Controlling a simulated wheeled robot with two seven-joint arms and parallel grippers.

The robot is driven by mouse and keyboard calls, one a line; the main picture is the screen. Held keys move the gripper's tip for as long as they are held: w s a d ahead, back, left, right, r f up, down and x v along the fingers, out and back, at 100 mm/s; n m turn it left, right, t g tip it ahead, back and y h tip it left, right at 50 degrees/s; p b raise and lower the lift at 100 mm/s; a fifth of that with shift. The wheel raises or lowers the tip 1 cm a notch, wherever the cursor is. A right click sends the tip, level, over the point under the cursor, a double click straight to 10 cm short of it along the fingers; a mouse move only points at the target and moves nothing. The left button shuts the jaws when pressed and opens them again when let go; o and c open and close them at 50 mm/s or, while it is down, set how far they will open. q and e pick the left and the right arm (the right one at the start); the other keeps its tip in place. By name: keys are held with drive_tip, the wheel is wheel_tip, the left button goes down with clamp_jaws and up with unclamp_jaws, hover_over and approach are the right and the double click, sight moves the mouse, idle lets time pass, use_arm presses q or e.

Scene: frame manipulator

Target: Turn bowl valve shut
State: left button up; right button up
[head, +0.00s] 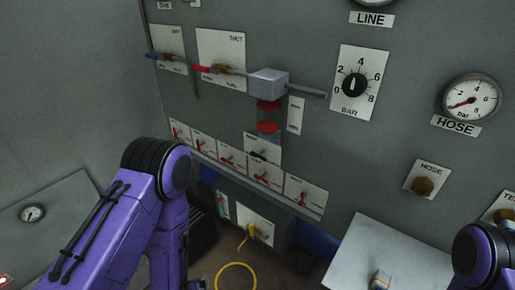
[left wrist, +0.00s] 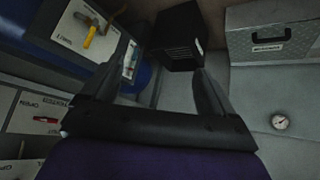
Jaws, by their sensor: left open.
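A valve with a yellow handle (head: 246,236) sits on a low white plate (head: 255,215) in the head view. It also shows at the upper left of the left wrist view (left wrist: 92,37). I cannot read which valve is labelled bowl. Several small red-lever valves (head: 227,160) run in a row on white plates above it. A grey block (head: 268,82) with red parts hangs above that row. My left gripper (left wrist: 165,62) is open and empty in the left wrist view, apart from the yellow-handled valve; the head view hides it behind my arm. My right gripper is out of view.
A pressure dial (head: 354,85), a hose gauge (head: 472,102) and a hose knob (head: 424,186) are on the panel. A yellow ring (head: 236,277) lies low. A black box (left wrist: 175,35) and a grey case (left wrist: 272,38) stand beyond my left gripper.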

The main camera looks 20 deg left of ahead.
use_arm(q)
drive_tip(key=w+d+r+m+t+h+p, duration=0.2)
drive_tip(key=w+r+t, duration=0.1)
drive_tip(key=w+r, duration=0.55)
drive_tip(key=w+d+r+m+t+h+p, duration=0.15)
drive_tip(key=w+r+t, duration=0.25)
drive_tip(key=w+r, duration=0.45)
drive_tip(key=m+t+h, duration=0.3)
drive_tip(key=m+h, duration=0.3)
drive_tip(key=m, duration=0.1)
approach(258, 156)
drive_tip(key=shift+y, duration=0.25)
drive_tip(key=p+x, duration=0.2)
drive_tip(key=x, duration=0.8)
drive_tip(key=shift+w+f, duration=0.15)
drive_tip(key=shift+w, duration=0.2)
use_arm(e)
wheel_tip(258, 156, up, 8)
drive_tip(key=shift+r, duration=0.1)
use_arm(q)
drive_tip(key=c, duration=1)
